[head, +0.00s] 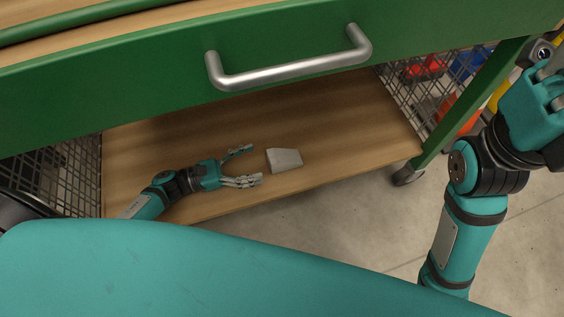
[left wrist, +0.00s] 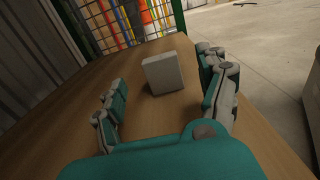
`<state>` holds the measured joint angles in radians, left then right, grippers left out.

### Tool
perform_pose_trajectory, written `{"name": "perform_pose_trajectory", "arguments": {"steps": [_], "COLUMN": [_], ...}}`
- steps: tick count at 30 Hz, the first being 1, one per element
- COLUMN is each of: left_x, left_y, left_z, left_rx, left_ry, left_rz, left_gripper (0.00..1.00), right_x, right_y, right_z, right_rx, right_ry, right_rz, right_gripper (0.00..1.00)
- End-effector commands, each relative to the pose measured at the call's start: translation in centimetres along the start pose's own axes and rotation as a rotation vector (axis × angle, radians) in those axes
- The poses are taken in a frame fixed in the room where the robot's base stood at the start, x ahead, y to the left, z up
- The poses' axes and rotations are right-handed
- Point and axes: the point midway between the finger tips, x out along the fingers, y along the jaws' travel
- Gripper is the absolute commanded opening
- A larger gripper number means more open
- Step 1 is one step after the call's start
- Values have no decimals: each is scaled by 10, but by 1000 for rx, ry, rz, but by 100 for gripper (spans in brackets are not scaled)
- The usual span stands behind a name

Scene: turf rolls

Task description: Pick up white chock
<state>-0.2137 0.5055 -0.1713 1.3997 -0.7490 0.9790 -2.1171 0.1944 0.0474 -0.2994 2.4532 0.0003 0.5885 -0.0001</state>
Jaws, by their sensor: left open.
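The white chock (head: 284,160) is a small pale grey-white block lying on the wooden lower shelf (head: 340,125) of a green cart. My left gripper (head: 249,165) is open just to the left of the chock, its fingers pointing at it. In the left wrist view the chock (left wrist: 163,73) stands ahead of the left gripper (left wrist: 165,95), roughly between the lines of its spread fingers and beyond their tips. Nothing is between the fingers. My right gripper (head: 545,90) is at the right edge of the head view, away from the shelf; its fingers are partly cut off.
A green drawer front with a metal handle (head: 290,70) overhangs the shelf. Wire mesh sides (head: 60,175) close the shelf's ends. A green leg with a caster (head: 407,174) stands at the right. The shelf around the chock is clear.

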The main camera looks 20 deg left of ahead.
Motion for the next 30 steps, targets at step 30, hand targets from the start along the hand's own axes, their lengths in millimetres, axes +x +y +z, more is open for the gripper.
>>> {"name": "perform_pose_trajectory", "arguments": {"steps": [30], "left_x": [75], "left_y": [-1], "left_z": [1], "left_rx": [-2], "left_ry": [-1], "left_rz": [0], "left_gripper": [62], "right_x": [10], "right_y": [-4], "right_z": [-9], "right_rx": [-7], "right_ry": [59], "right_rz": [-26], "right_gripper": [0]}}
